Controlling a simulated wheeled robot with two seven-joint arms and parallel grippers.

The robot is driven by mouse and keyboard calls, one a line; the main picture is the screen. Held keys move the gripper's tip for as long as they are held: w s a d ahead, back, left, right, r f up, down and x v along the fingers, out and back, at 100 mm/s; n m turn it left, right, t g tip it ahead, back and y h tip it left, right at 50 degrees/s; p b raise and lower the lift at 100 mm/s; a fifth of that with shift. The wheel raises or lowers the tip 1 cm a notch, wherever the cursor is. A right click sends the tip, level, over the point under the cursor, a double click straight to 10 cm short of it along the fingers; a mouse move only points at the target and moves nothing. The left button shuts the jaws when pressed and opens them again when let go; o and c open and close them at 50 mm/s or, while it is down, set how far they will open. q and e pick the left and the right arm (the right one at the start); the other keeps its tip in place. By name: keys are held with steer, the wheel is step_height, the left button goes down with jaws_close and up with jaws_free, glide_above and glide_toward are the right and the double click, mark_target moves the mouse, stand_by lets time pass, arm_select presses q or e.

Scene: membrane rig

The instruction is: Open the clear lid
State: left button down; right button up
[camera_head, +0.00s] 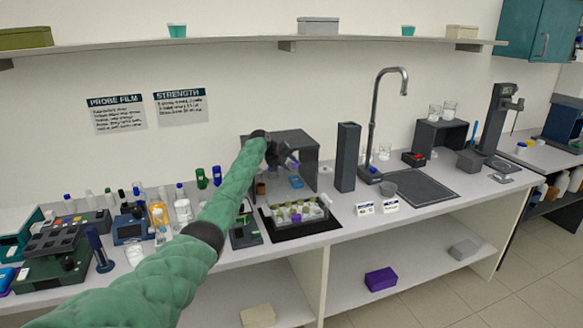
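A clear-walled box (322,213) with several green-and-white items inside sits on a black tray (284,231) at the middle of the bench. I cannot tell the clear lid apart from the box at this size. My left arm reaches in from the lower left. My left gripper (289,160) is above and behind the box, in front of the dark open-fronted housing, apart from the box. Its fingers are small and dark, so I cannot tell whether they are open or shut. My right gripper is not in view.
A dark housing (308,143) stands behind the box. A tall dark block (347,157) and a curved tap (376,110) stand to its right, beside a dark sink mat (425,187). Bottles and instruments crowd the bench on the left. A shelf (240,40) runs above.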

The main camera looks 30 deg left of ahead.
arm_select(q)
steer(key=shift+w+a, duration=0.1)
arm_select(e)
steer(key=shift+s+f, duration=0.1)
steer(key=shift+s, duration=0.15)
arm_select(q)
steer(key=c, duration=1)
jaws_free()
steer(key=shift+w+f, duration=0.1)
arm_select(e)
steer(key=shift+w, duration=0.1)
arm_select(q)
steer(key=shift+s+a+r+b, duration=0.25)
steer(key=shift+s+r+b, duration=0.1)
steer(key=shift+s+b, duration=0.05)
steer(key=b+v, duration=0.2)
steer(key=v, duration=0.4)
steer(key=shift+r+b, duration=0.25)
steer(key=shift+b, duration=0.05)
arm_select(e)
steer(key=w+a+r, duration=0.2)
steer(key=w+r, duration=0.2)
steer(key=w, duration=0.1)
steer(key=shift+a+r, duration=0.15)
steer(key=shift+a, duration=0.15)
arm_select(q)
steer(key=shift+s, duration=0.15)
